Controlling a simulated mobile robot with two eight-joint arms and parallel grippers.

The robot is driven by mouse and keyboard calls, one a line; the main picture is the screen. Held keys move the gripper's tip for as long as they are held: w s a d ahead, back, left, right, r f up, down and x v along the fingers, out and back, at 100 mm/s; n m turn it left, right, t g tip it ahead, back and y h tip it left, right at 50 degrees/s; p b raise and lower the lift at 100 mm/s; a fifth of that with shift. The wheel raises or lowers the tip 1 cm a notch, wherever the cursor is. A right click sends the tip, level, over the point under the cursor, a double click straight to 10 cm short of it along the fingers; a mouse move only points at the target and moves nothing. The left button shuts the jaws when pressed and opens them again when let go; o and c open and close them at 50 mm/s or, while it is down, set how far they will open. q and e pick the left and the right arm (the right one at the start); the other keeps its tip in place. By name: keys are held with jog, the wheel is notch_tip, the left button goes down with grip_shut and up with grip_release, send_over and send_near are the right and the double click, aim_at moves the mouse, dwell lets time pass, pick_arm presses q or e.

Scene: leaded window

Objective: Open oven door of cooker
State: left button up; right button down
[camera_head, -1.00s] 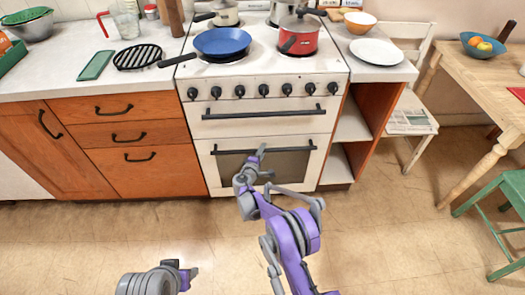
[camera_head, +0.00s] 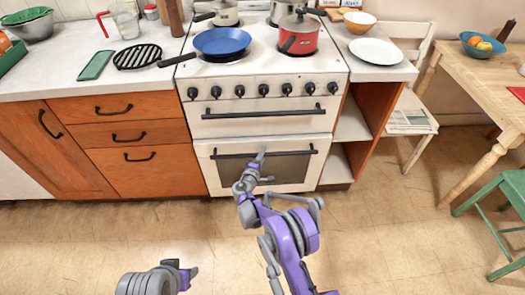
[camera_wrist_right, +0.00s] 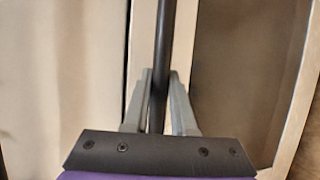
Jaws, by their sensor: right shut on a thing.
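The white cooker (camera_head: 266,125) stands in the middle of the counter run. Its oven door (camera_head: 208,172) is the lower panel with a dark window and a black bar handle (camera_head: 290,153). The door looks shut or only slightly ajar. My right gripper (camera_head: 260,160) is at the middle of this handle. In the right wrist view the dark handle bar (camera_wrist_right: 162,45) runs between the two grey fingers of the gripper (camera_wrist_right: 159,100), which are closed on it. My left gripper (camera_head: 190,275) is low in the head view, away from the cooker; its jaw opening is unclear.
An upper panel with its own black handle (camera_head: 262,114) is above the oven door. A blue pan (camera_head: 222,42) and a red pot (camera_head: 298,38) stand on the hob. Open floor (camera_head: 390,240) lies before the cooker. A green stool (camera_head: 495,205) stands at right.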

jog(key=s+f+t+b, duration=0.1)
jog(key=s+f+b, duration=0.1)
jog(key=s, duration=0.7)
jog(key=s+f+b, duration=0.3)
jog(key=s+f, duration=0.2)
jog(key=s, duration=0.4)
jog(key=shift+f+m+t, duration=0.2)
jog(key=shift+m+t, duration=0.2)
jog(key=c, duration=0.7)
grip_release()
jog(key=shift+w, duration=0.1)
jog(key=shift+c, duration=0.2)
